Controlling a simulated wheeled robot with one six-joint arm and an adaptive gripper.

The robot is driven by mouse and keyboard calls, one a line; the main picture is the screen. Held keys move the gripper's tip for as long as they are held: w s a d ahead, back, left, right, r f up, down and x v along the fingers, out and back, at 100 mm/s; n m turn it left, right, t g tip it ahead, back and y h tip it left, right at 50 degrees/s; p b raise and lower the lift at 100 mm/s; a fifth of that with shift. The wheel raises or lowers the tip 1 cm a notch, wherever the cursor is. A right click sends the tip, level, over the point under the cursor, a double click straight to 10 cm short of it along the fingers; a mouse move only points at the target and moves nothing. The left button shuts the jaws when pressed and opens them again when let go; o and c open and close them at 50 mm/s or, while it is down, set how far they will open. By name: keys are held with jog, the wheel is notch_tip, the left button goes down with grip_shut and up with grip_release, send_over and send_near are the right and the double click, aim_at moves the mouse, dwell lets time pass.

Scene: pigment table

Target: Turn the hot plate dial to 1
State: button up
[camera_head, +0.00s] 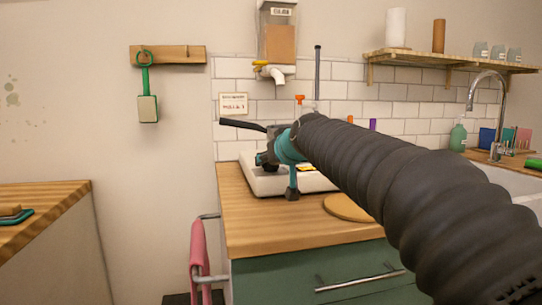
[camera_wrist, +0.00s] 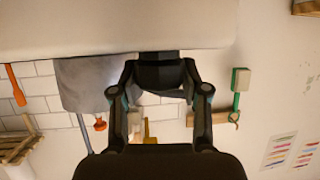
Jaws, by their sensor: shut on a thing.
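The white hot plate (camera_head: 315,184) stands on the wooden counter, partly hidden behind my arm. My gripper (camera_head: 268,161) is at its left front side. In the wrist view, my gripper (camera_wrist: 159,76) has its two fingers bent inward and closed around a small dark piece (camera_wrist: 159,57), which seems to be the dial, against the pale body of the hot plate (camera_wrist: 70,28). The fingertips hide most of the dial, so its marks and setting cannot be read.
A dark handle (camera_head: 242,124) sticks out left above my gripper. A pink towel (camera_head: 199,248) hangs at the counter's left end. A sink (camera_head: 515,182) is at right.

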jog(key=shift+a+f+m+t+h+b, duration=0.1)
jog(key=shift+m+t+h+b, duration=0.35)
jog(key=shift+m+h, duration=0.95)
jog(key=shift+h+b, duration=0.4)
jog(key=shift+h, duration=0.1)
jog(key=shift+m+h+b, duration=0.8)
jog(key=shift+m+b, duration=0.1)
jog(key=o, duration=1.1)
jog(key=shift+o, duration=0.2)
jog(key=v, duration=1.2)
